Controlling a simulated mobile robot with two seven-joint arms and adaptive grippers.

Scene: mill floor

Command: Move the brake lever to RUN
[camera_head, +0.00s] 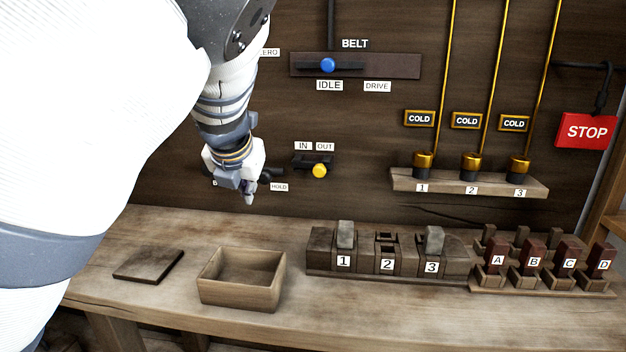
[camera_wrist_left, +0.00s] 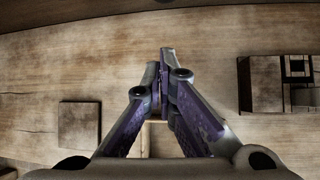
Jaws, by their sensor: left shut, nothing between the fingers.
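My left gripper (camera_head: 249,198) is shut and empty, in front of the wall panel at the left, just above the bench. It also shows in the left wrist view (camera_wrist_left: 161,58), its fingertips together over the bench top. A HOLD label (camera_head: 279,187) is on the wall just right of the gripper. A small dark part (camera_head: 272,173) shows beside the gripper above that label. The gripper hides most of this spot, so I cannot make out the brake lever, its position or a RUN label. My right gripper is in neither view.
Close by on the wall are a yellow knob (camera_head: 319,171) under IN and OUT labels and a blue knob (camera_head: 328,65) above IDLE. An open wooden box (camera_head: 240,297), a dark square plate (camera_head: 149,264) and a numbered block row (camera_head: 375,270) stand on the bench (camera_head: 190,236).

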